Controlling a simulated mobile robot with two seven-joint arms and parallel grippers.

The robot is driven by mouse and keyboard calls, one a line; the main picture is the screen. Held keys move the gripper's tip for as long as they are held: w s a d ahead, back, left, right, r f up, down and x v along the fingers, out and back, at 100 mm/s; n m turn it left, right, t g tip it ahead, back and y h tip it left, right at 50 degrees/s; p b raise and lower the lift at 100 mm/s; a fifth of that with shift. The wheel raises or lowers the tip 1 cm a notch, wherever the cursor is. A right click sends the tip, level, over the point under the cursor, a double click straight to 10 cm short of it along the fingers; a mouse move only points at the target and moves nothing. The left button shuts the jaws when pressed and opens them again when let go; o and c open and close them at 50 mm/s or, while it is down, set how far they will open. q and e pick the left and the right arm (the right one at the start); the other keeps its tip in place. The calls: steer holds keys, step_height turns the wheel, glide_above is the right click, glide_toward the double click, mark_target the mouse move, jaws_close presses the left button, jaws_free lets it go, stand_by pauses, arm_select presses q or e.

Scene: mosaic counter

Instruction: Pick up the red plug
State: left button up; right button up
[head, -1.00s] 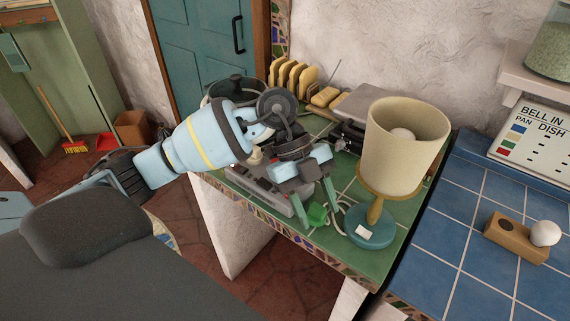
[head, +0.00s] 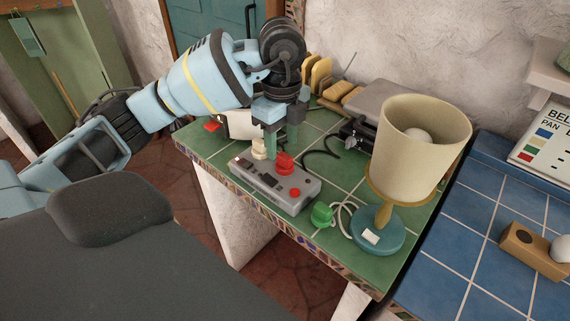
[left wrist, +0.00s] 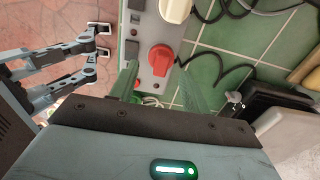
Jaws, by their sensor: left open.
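The red plug (head: 284,163) stands on the grey power strip (head: 250,178), seated in it as far as I can see. In the left wrist view the red plug (left wrist: 161,59) shows as a round red body with a raised bar. My left gripper (head: 281,146) is open just above the red plug, its green-grey fingers pointing down. In the left wrist view the fingers (left wrist: 160,88) lie to either side, with the plug a little beyond their tips. No contact is visible.
A cream plug (head: 259,149) is beside the red one, and a red switch (head: 294,192) is on the strip. A green plug (head: 321,214) lies near the lamp (head: 420,150). Black cables (head: 322,155) run behind. A toaster-like grey box (head: 385,101) stands at the back.

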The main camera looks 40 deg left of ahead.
mark_target(283, 154)
arm_select(q)
steer(key=shift+w+a+f, duration=0.1)
steer(key=shift+w+f, duration=0.05)
steer(key=shift+f, duration=2.4)
steer(key=c, duration=0.8)
steer(key=shift+o, duration=0.2)
steer(key=shift+r, duration=0.1)
steer(key=shift+r, duration=0.45)
steer(key=r, duration=0.1)
steer(key=s+r, duration=0.1)
steer(key=shift+d+r, duration=0.3)
steer(key=shift+d, duration=0.05)
steer(key=s+d+r, duration=0.1)
steer(key=s+d, duration=0.6)
steer(key=s, duration=0.6)
steer(key=shift+d+r+p, duration=0.15)
steer(key=shift+d+p, duration=0.05)
steer(key=shift+p, duration=0.15)
